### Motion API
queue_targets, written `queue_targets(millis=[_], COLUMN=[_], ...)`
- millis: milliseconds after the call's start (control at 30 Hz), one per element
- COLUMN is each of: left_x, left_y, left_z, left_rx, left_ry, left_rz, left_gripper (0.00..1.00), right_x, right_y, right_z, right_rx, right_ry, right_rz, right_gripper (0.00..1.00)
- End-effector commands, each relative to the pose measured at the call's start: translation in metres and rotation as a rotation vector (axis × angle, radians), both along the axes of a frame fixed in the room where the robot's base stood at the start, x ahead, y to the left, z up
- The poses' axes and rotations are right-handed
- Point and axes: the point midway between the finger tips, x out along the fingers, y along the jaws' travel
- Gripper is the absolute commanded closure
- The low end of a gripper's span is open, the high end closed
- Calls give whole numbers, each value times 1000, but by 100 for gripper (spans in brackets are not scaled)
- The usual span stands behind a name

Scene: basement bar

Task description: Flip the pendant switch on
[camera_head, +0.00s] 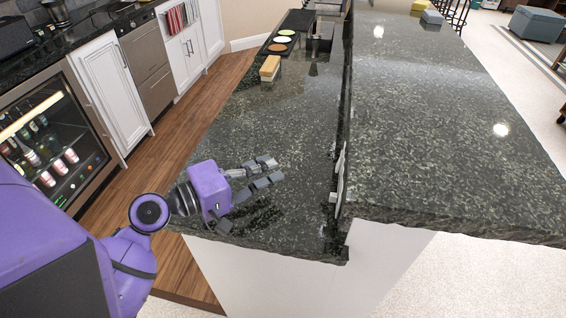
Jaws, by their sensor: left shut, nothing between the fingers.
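A pale switch plate (341,176) is on the vertical side of the raised bar counter, near its front end. I see it nearly edge-on, so the position of the switch cannot be told. My left gripper (276,170) is shut and empty above the lower dark granite counter (290,110). Its fingers point right, toward the plate, with a clear gap between them. My right gripper is not in view.
The raised granite bar top (440,120) stands to the right of the lower counter. A wooden block (270,68) and a dark tray with small bowls (282,44) are farther back. A glass-door fridge (55,140) stands at left.

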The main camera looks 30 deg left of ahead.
Motion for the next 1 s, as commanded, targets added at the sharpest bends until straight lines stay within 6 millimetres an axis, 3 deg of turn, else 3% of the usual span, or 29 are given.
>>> queue_targets(millis=[400,633,1000], left_x=[77,83,85], left_y=[-43,-72,-79], left_z=[-3,-9,-12], left_rx=[-4,-2,0], left_ry=[-5,-2,0], left_rz=[-1,-1,-1], left_gripper=[100,100,100], right_x=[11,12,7], right_y=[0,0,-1], right_z=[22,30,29], right_rx=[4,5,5], right_ry=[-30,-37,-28], right_rz=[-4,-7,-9], right_gripper=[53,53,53])
